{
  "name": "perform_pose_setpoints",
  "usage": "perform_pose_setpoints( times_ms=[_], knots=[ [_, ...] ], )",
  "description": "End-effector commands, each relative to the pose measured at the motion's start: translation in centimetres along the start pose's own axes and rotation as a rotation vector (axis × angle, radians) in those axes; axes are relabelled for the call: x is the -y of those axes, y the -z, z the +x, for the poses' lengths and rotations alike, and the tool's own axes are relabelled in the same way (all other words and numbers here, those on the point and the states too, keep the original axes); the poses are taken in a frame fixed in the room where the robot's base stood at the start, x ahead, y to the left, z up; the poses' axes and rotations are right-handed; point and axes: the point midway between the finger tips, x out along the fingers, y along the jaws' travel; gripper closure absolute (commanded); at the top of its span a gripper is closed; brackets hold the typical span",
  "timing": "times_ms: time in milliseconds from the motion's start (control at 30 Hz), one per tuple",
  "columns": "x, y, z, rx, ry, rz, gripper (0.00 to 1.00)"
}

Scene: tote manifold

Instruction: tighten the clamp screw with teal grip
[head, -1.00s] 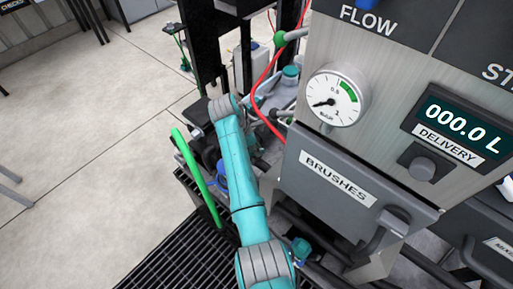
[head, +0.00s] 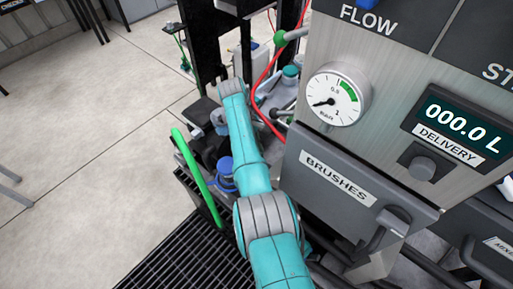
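The clamp screw with the teal grip cannot be made out for certain. A small teal-topped part (head: 291,72) shows at the back, beside the red hose, and I cannot tell whether it is the screw. My teal and grey arm reaches from the bottom of the head view up toward the dark frame at the back. My gripper is hidden beyond the arm's far end, so its fingers and anything between them do not show.
A grey cabinet with a pressure gauge (head: 335,97), a delivery display (head: 458,126) and a BRUSHES drawer (head: 345,190) stands close on the right. A red hose (head: 266,95) hangs behind the arm. A green bar (head: 197,178) and floor grating (head: 190,255) lie left. Open floor is further left.

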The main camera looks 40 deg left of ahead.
Motion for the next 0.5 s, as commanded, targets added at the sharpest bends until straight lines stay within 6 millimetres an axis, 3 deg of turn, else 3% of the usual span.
perform_pose_setpoints(
  times_ms=[500],
  knots=[
    [0.07,0.06,0.07,0.000,0.055,0.131,1.00]
  ],
)
